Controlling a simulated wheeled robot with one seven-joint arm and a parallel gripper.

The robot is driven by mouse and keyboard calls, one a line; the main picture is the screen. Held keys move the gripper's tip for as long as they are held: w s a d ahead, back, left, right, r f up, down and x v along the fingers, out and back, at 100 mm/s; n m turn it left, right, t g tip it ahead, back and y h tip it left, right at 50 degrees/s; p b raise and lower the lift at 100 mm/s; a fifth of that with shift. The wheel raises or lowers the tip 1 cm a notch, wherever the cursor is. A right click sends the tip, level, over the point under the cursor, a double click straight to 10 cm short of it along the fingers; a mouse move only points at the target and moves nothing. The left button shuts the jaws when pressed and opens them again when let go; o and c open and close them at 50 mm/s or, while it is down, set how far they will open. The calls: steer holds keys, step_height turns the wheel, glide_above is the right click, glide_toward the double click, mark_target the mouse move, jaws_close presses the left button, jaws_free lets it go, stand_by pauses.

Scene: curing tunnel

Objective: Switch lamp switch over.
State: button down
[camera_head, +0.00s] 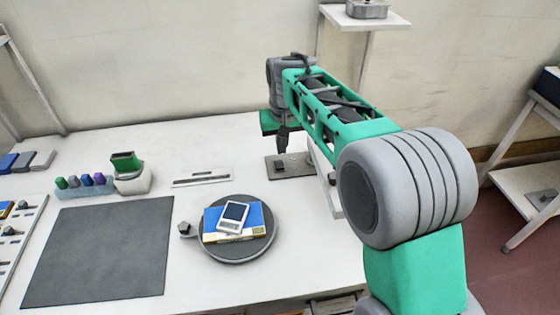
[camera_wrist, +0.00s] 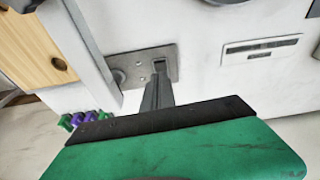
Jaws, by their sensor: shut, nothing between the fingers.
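A grey metal plate (camera_head: 300,168) lies on the white table, with a small dark switch block (camera_head: 281,164) at its left part. I take this for the lamp switch. The plate also shows in the wrist view (camera_wrist: 138,60), with a small round knob (camera_wrist: 118,76) on it. My gripper (camera_head: 283,152) points down over the plate, with its fingers shut and empty. In the wrist view the fingertips (camera_wrist: 159,72) are at the plate and partly hide the switch. I cannot tell whether they touch it.
A round grey turntable (camera_head: 238,254) holds a blue and yellow box (camera_head: 251,220) with a white device (camera_head: 233,217) on top. A slotted strip (camera_head: 203,177) lies left of the plate. A white post (camera_head: 325,185) stands close to its right. A dark mat (camera_head: 100,250) lies at left.

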steer(key=shift+m, duration=0.3)
steer(key=shift+w+r, duration=0.15)
steer(key=shift+r, duration=0.75)
steer(key=shift+w+r, duration=0.2)
steer(key=shift+r, duration=0.75)
steer(key=shift+w+r, duration=0.15)
steer(key=shift+r, duration=0.75)
steer(key=p, duration=0.1)
glide_above(279, 166)
steer(key=f, duration=1.2)
steer(key=shift+s+d+f, duration=0.15)
steer(key=shift+s+f, duration=0.05)
steer(key=shift+s, duration=0.2)
steer(key=shift+f, duration=0.7)
steer(key=shift+s, duration=0.1)
